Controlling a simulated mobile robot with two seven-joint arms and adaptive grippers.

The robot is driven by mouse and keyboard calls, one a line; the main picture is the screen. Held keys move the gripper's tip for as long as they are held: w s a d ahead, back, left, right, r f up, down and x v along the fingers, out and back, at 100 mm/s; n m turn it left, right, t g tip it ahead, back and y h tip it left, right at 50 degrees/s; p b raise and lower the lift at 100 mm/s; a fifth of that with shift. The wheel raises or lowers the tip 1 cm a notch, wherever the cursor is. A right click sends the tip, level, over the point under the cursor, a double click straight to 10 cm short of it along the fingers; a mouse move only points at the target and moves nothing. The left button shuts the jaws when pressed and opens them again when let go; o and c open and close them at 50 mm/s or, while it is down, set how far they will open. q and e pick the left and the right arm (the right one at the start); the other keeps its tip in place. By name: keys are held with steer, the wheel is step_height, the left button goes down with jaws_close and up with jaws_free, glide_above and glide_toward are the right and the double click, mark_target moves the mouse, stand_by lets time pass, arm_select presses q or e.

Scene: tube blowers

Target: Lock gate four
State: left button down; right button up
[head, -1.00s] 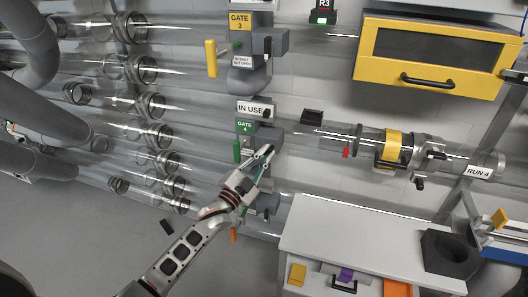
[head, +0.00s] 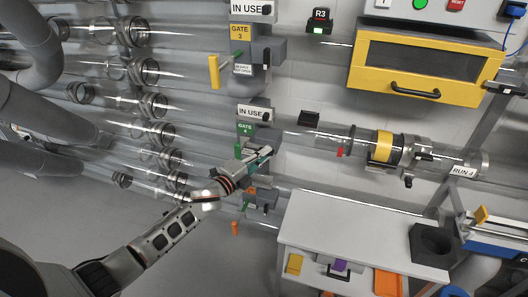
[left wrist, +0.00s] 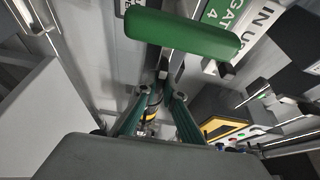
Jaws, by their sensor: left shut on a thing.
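Gate four's green label (head: 245,129) is on the grey housing beneath an IN USE plate (head: 253,112). Its green handle (head: 239,151) hangs at the left of the housing. My left gripper (head: 266,153) is right of the handle, at the housing's front. In the left wrist view the green handle (left wrist: 182,34) lies across the top, beyond the teal fingers (left wrist: 164,95). The left gripper is shut on a small dark part of the gate between its fingertips; its exact shape is mostly hidden. My right gripper is not in view.
Gate three, with a yellow handle (head: 213,72), is above. Clear tubes run left and right. A white bench (head: 350,230) stands at lower right with a dark holder (head: 440,250). A yellow-framed cabinet (head: 430,70) hangs at upper right. Open floor is at lower left.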

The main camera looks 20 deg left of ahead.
arm_select(q)
steer(key=shift+m, duration=0.3)
steer(key=c, duration=2.1)
jaws_free()
steer(key=shift+c, duration=0.2)
steer(key=v, duration=1.2)
steer(key=s+d+f+n+g+y, duration=0.2)
steer(key=s+f+n+g, duration=0.1)
steer(key=s+f+n, duration=0.6)
steer(key=s+d+f+n+g+y, duration=0.2)
steer(key=s+f+n, duration=0.7)
steer(key=s, duration=0.8)
steer(key=shift+d+f+n+g+y, duration=0.3)
steer(key=shift+f+n+g, duration=0.1)
steer(key=shift+f, duration=0.15)
